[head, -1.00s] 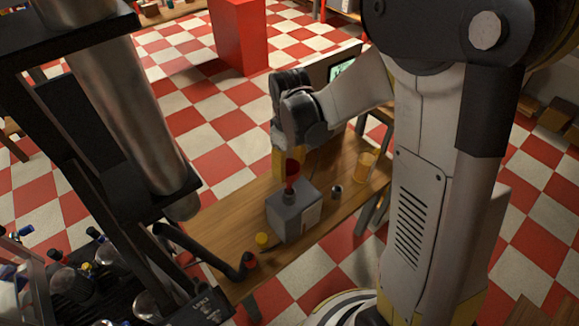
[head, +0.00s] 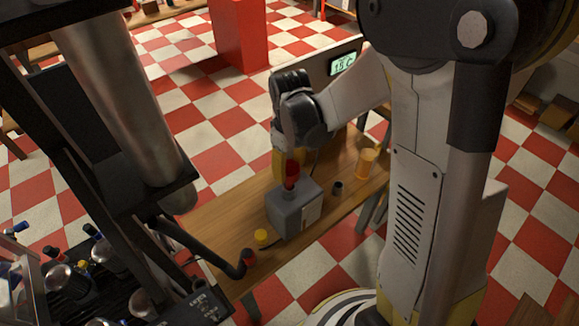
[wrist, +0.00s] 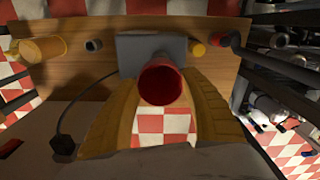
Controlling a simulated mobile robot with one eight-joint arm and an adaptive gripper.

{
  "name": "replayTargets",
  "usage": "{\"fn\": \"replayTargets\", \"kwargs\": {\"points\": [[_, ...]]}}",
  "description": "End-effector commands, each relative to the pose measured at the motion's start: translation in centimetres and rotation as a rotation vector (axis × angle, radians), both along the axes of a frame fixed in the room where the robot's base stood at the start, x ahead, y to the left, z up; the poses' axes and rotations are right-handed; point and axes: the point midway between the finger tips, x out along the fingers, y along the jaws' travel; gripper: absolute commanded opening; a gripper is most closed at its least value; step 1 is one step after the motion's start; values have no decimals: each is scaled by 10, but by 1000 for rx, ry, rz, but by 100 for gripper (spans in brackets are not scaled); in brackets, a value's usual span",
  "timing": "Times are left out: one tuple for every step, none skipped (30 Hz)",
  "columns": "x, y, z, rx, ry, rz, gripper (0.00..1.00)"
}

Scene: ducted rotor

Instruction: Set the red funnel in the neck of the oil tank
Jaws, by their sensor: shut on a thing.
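The red funnel (head: 292,172) is above the grey oil tank (head: 296,210), its lower end at the tank's neck. I cannot tell how far the stem is inside the neck. My gripper (head: 281,164) has its yellow fingers at the funnel, coming from the back left, and is shut on it. In the wrist view the funnel's round mouth (wrist: 162,82) lies between the two fingertips. It hides the neck. The boxy tank (wrist: 135,48) shows behind it on the bench.
The wooden bench (head: 230,217) also holds a yellow cap (head: 261,236), a small dark cup (head: 337,188) and an amber container (head: 367,162). A black pipe with a red end (head: 247,258) is at the bench's front left. A display (head: 342,64) stands behind my gripper.

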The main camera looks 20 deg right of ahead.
Motion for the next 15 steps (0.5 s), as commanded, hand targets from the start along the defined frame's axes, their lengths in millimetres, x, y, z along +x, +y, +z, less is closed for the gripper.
{"fn": "replayTargets", "kwargs": {"points": [[0,0,-4,0,0,0,23],[0,0,-5,0,0,0,23],[0,0,-7,0,0,0,23],[0,0,-8,0,0,0,23],[0,0,-9,0,0,0,23],[0,0,-10,0,0,0,23],[0,0,-12,0,0,0,23],[0,0,-13,0,0,0,23],[0,0,-14,0,0,0,23],[0,0,-16,0,0,0,23],[0,0,-17,0,0,0,23],[0,0,-18,0,0,0,23],[0,0,-20,0,0,0,23],[0,0,-21,0,0,0,23],[0,0,-22,0,0,0,23]]}}
